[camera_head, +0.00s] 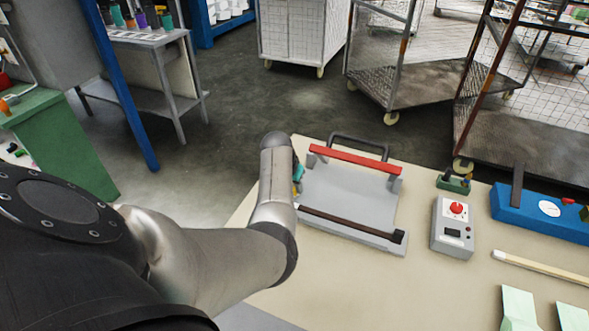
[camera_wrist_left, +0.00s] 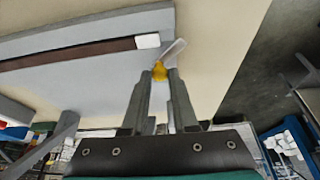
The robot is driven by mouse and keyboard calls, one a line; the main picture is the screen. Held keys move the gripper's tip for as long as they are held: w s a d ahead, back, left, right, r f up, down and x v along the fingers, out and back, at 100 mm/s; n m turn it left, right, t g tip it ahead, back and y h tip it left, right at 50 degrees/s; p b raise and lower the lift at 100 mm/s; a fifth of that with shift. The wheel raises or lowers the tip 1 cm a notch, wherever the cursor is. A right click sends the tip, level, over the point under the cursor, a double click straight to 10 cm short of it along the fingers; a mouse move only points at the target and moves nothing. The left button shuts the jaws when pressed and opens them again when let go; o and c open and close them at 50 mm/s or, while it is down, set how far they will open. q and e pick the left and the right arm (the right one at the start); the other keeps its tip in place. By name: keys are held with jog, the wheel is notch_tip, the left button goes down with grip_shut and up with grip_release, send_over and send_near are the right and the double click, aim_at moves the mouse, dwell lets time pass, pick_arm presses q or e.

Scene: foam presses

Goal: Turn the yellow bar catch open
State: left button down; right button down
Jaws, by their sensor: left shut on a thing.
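The grey press (camera_head: 345,195) lies on the beige table with a red bar (camera_head: 355,159) across its far side. It also shows in the left wrist view (camera_wrist_left: 85,75). The yellow bar catch (camera_wrist_left: 160,71) sits near the press plate's corner, between my left fingertips. My left gripper (camera_wrist_left: 160,78) is shut on it; a pale piece (camera_wrist_left: 174,49) sticks out beyond the fingertips. In the head view my left wrist hides the catch and most of the gripper, at the press's left edge. My right gripper is not in view.
A grey control box (camera_head: 453,226) with a red knob stands right of the press. A small green holder (camera_head: 454,184) and a blue unit (camera_head: 538,214) are farther right. A pale stick (camera_head: 540,268) and light green pieces (camera_head: 519,308) lie in front.

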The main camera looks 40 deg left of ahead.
pick_arm(q)
jog(key=shift+s+a+m+h+p, duration=0.15)
jog(key=shift+m+h+p, duration=0.25)
jog(key=shift+m, duration=0.6)
jog(key=shift+a+m+h, duration=0.15)
jog(key=shift+m+h, duration=0.25)
jog(key=shift+m, duration=0.5)
jog(key=shift+f+m+h+b, duration=0.1)
jog(key=shift+m+h+b, duration=0.25)
jog(key=shift+m, duration=0.85)
jog(key=shift+m+h+b, duration=0.45)
jog(key=shift+m+b, duration=0.1)
jog(key=shift+m, duration=0.55)
jog(key=shift+w, duration=0.2)
jog(key=c, duration=0.7)
grip_release()
jog(key=shift+a+r, duration=0.1)
jog(key=shift+r, duration=0.1)
